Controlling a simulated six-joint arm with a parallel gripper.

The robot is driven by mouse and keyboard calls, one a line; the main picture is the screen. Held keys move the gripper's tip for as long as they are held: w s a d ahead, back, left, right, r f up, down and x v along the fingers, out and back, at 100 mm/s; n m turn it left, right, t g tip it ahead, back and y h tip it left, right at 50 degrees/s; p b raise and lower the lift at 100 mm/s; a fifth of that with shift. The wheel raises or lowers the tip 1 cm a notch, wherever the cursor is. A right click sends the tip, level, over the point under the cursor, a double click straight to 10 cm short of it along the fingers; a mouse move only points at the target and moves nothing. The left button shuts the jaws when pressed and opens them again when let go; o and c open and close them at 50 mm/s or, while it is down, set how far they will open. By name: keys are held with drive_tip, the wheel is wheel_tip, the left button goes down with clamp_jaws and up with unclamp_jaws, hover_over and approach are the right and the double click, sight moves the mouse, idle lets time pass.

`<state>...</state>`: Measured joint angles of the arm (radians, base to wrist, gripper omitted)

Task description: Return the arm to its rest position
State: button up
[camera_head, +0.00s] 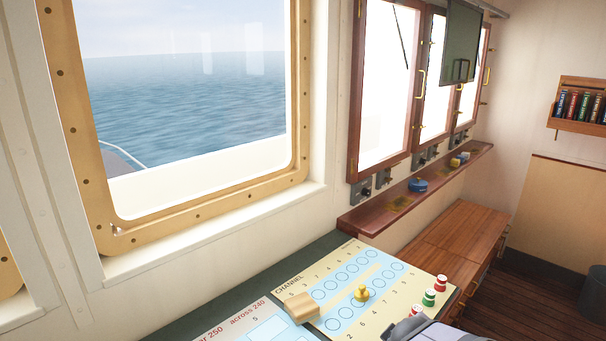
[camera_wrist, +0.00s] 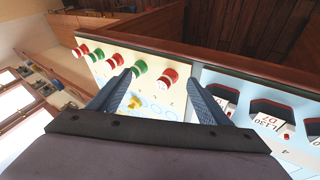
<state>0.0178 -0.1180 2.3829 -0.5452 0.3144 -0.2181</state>
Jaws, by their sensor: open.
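My gripper (camera_wrist: 162,80) shows in the wrist view with its two dark blue fingers spread apart.
Red and green pegs (camera_head: 429,297) stand at the board's right edge. A yellow marker (camera_head: 362,292) and a wooden block (camera_head: 301,308) sit on the board. A ledge (camera_head: 415,192) runs under the windows. In the wrist view, dark-topped holders (camera_wrist: 270,112) stand right of the gripper.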

drive_tip(key=s+a+f+m+g+p, duration=0.1)
drive_tip(key=s+m+g, duration=0.1)
drive_tip(key=s, duration=0.4)
drive_tip(key=s+a+f+m+g+y+p, duration=0.1)
drive_tip(key=s+a+f+m+g, duration=0.1)
drive_tip(key=s, duration=0.3)
drive_tip(key=s+a+f+m+g+y, duration=0.1)
drive_tip(key=s+f+m+g, duration=0.1)
drive_tip(key=s, duration=0.4)
drive_tip(key=shift+s+a+f+m+g+p, duration=0.3)
drive_tip(key=shift+a+m+g+p, duration=0.1)
drive_tip(key=shift+m, duration=0.5)
